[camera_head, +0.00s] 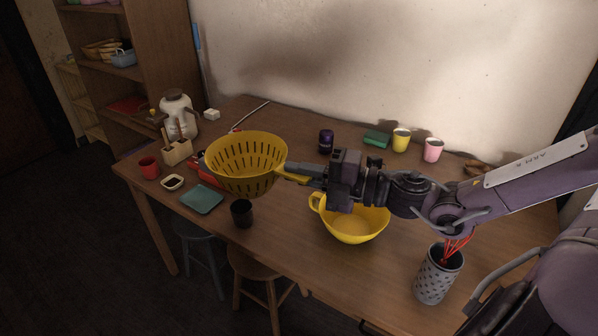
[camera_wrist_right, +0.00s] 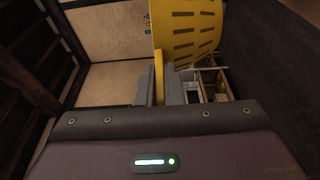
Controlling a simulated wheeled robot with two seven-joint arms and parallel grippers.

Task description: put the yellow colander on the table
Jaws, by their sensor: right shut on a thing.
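The yellow colander (camera_head: 247,165) is a slotted bowl with a handle, held over the left part of the wooden table (camera_head: 295,262). My right gripper (camera_head: 296,173) is shut on the colander's handle. The colander hides part of the table behind it, and I cannot tell how high above the table it is. In the right wrist view the colander (camera_wrist_right: 187,35) shows at the top, its handle between the fingers (camera_wrist_right: 159,88). My left gripper is not in view.
Near the colander are a black cup (camera_head: 241,213), a teal plate (camera_head: 201,199), a red mug (camera_head: 149,167) and a wooden block holder (camera_head: 177,151). A yellow bowl (camera_head: 352,222) stands below my right arm. A dotted utensil pot (camera_head: 437,276) is at right. The front middle of the table is clear.

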